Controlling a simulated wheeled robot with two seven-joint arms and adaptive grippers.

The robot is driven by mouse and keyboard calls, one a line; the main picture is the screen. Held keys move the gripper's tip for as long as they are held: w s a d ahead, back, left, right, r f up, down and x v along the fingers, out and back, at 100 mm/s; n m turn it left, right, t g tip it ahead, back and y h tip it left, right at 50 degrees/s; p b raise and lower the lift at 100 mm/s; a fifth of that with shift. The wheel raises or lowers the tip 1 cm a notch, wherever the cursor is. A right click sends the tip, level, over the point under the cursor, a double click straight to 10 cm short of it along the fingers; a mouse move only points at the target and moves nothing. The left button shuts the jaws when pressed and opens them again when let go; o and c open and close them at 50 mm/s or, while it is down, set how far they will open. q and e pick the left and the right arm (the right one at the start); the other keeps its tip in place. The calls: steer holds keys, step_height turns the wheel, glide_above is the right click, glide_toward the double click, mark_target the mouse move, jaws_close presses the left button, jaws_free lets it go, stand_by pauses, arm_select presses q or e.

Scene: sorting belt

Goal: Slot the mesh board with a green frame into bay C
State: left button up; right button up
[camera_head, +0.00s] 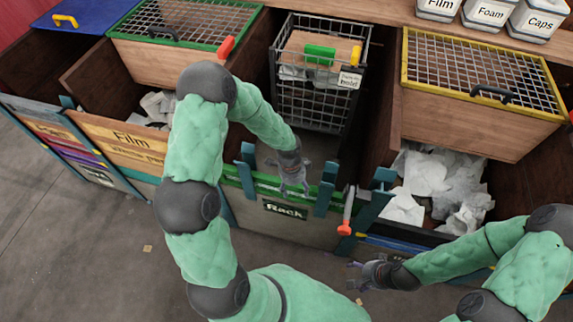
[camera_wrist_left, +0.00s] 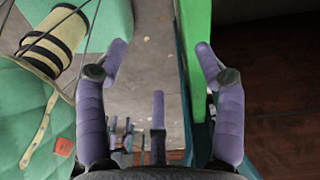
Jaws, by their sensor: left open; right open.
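The mesh board with a green frame (camera_head: 185,22) lies flat over a wooden box at the back left in the head view, with a dark handle at its near left. No bay lettered C is legible. My left gripper (camera_head: 293,192) is open and empty at the green front edge (camera_head: 240,183) of the middle bay, well apart from the board. The left wrist view shows its fingers (camera_wrist_left: 160,55) spread, with a green strip (camera_wrist_left: 198,30) by the right one. My right gripper (camera_head: 356,277) is open and empty in front of the right-hand bay.
A wire basket (camera_head: 318,112) stands in the middle bay, above the Rack label (camera_head: 284,209). A mesh panel with a yellow frame (camera_head: 480,75) tops a wooden box at right. White crumpled material (camera_head: 430,180) fills the bay below it. Labelled containers (camera_head: 488,12) stand on the back shelf.

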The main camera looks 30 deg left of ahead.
mark_target(269, 185)
arm_select(q)
steer(key=a+r+m, duration=0.1)
steer(key=w+a+r+m+y, duration=0.1)
steer(key=a, duration=0.1)
steer(key=w+a+r, duration=0.1)
steer(key=r, duration=0.1)
steer(key=shift+w+a+r+m+y, duration=0.1)
steer(key=shift+a+m+y, duration=0.2)
steer(key=shift+a+m, duration=0.1)
steer(key=shift+a, duration=0.2)
step_height(269, 185, down, 11)
steer(key=b, duration=0.3)
steer(key=shift+r+b, duration=0.2)
steer(key=shift+b, duration=0.1)
